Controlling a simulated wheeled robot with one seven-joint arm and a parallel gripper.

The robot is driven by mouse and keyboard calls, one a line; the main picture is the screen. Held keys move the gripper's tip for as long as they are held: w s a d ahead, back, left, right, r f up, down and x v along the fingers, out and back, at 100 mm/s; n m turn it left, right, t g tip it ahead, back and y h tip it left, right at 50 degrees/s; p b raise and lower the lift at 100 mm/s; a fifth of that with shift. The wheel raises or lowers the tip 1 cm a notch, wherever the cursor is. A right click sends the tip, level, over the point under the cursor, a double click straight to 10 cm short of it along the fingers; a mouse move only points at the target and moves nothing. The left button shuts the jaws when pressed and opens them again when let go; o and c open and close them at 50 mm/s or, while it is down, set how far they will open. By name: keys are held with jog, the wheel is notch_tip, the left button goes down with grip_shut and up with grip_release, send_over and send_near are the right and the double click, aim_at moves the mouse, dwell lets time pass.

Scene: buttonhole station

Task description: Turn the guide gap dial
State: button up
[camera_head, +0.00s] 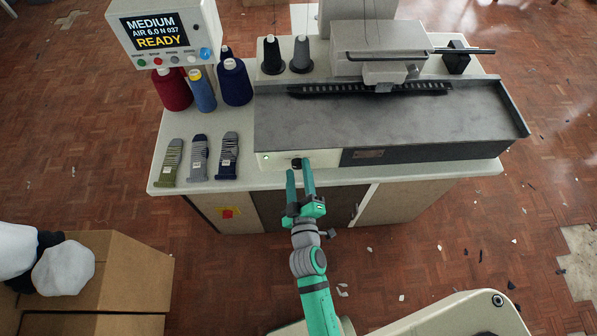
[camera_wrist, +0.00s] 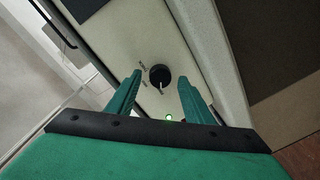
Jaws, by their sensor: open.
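The guide gap dial (camera_head: 296,163) is a small black round knob on the pale front panel of the machine. In the wrist view the dial (camera_wrist: 160,76) shows a white pointer line, with small printed marks beside it that are too small to read. My gripper (camera_head: 300,172) is green and open, with its fingertips close to the dial. In the wrist view the fingers of my gripper (camera_wrist: 160,82) stand on either side of the dial, with a gap on both sides.
A green light (camera_head: 266,157) is lit on the panel. A display (camera_head: 155,30) reads MEDIUM, AIR 6.0 N 037, READY. A red switch (camera_head: 228,212) is below. Cardboard boxes (camera_head: 135,270) stand lower left.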

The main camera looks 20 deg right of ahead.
jog(key=v, duration=1)
jog(key=shift+s, duration=0.35)
jog(key=s+a+r+m+y, duration=0.1)
jog(key=s+a+m+y, duration=0.1)
jog(key=s+a, duration=0.4)
jog(key=s+a+r+m+g+y, duration=0.1)
jog(key=s+a+m, duration=0.4)
jog(key=s, duration=0.6)
jog(key=shift+a+r+y, duration=0.45)
jog(key=shift+r+y, duration=0.15)
jog(key=shift+r, duration=0.1)
